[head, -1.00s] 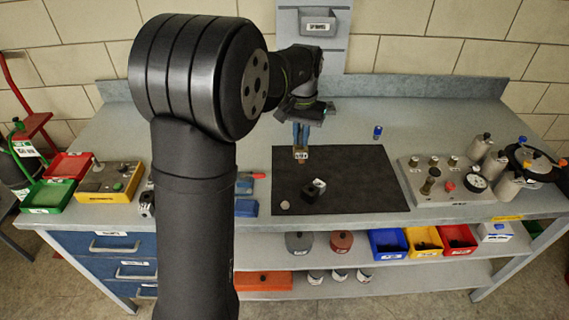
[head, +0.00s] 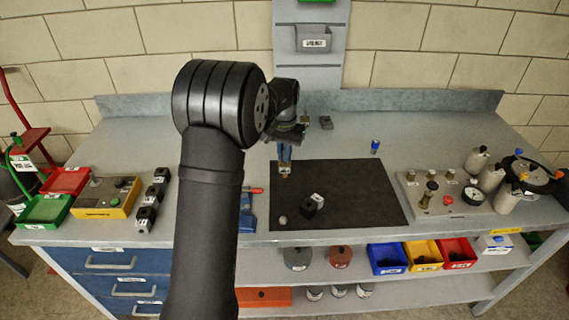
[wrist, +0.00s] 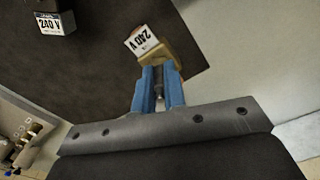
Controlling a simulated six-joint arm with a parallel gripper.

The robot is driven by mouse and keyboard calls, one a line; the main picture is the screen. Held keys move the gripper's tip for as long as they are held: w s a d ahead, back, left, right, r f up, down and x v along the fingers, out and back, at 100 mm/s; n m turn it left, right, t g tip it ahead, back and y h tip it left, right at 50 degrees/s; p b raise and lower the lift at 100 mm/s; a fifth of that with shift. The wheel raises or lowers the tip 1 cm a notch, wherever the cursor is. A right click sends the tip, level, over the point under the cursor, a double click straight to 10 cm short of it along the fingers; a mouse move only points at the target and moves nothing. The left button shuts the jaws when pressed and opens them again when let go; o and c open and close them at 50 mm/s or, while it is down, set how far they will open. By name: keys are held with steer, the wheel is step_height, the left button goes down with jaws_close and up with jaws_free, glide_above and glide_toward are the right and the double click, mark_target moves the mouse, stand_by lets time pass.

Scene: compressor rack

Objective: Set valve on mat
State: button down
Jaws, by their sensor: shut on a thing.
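My gripper (head: 284,162) has blue fingers shut on a small brass-coloured valve (head: 284,173) with a white label. In the wrist view the valve (wrist: 155,45) sits at the fingertips (wrist: 160,75), and its label reads 240 V. The dark mat (head: 360,200) lies on the bench. The valve appears over the mat's far left part, close to its edge; I cannot tell whether it touches the mat. A black block with a white label (head: 311,205) sits on the mat, nearer the front. It also shows in the wrist view (wrist: 50,24), labelled 240 V.
A small round pale piece (head: 283,220) lies at the mat's front left. A blue tool (head: 247,215) lies left of the mat. A gauge panel (head: 420,205) stands to the right, a blue cylinder (head: 375,147) behind. The mat's right half is clear.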

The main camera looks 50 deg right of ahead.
mark_target(284, 162)
steer(key=shift+f, duration=1.9)
steer(key=shift+f, duration=0.2)
steer(key=c, duration=1.5)
jaws_free()
step_height(284, 162, up, 12)
steer(key=shift+r, duration=0.2)
